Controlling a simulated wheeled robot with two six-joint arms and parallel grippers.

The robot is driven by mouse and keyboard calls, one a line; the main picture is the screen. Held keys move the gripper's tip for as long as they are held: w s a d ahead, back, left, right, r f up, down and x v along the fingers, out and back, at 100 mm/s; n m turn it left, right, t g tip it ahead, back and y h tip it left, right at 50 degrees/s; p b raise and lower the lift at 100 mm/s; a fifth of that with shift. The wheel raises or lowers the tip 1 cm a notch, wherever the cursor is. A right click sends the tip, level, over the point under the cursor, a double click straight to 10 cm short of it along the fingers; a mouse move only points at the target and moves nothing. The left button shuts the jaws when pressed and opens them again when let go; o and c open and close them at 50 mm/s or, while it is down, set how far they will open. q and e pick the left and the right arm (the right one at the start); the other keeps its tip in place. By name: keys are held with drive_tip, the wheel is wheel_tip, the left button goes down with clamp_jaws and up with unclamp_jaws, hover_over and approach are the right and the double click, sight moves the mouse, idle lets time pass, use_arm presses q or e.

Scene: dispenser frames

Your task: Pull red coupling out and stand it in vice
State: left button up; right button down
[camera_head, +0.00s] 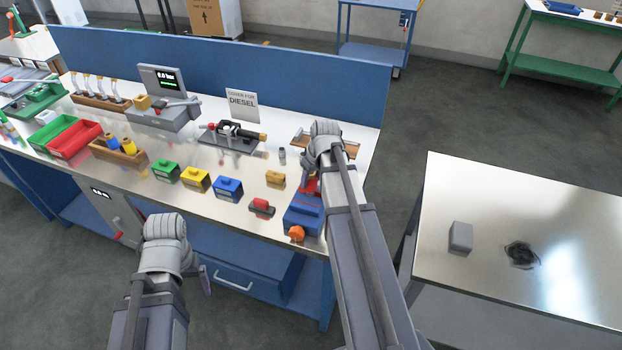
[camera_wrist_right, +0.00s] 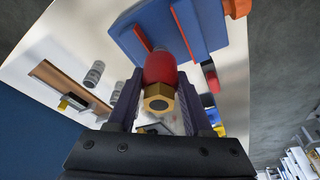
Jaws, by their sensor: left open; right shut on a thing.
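The red coupling (camera_wrist_right: 160,68), with a brass hex end (camera_wrist_right: 158,102), sits between the dark fingers of my right gripper (camera_wrist_right: 159,84) in the right wrist view, and the gripper is shut on it. In the head view my right gripper (camera_head: 312,182) is over this blue block (camera_head: 303,218), and my arm partly hides the coupling. My left gripper (camera_head: 204,279) is open, in front of the bench.
A dark fixture (camera_head: 230,138) stands before the diesel sign (camera_head: 242,105). Green (camera_head: 166,171), yellow (camera_head: 196,180) and blue (camera_head: 229,188) boxes line the bench front. A small red-topped piece (camera_head: 262,207) is left of the blue block. A steel table (camera_head: 480,210) stands at right.

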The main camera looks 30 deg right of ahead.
sight(314, 175)
drive_tip(key=shift+f+b, duration=1.25)
drive_tip(key=shift+f, duration=0.15)
drive_tip(key=shift+c, duration=1.2)
unclamp_jaws()
drive_tip(key=shift+r, duration=0.1)
drive_tip(key=shift+r, duration=0.1)
drive_tip(key=p+v, duration=0.7)
drive_tip(key=shift+s+r+p, duration=0.1)
drive_tip(key=shift+r+p, duration=0.25)
drive_tip(key=shift+f, duration=0.15)
drive_tip(key=b+x, duration=0.7)
drive_tip(key=shift+f+b, duration=0.35)
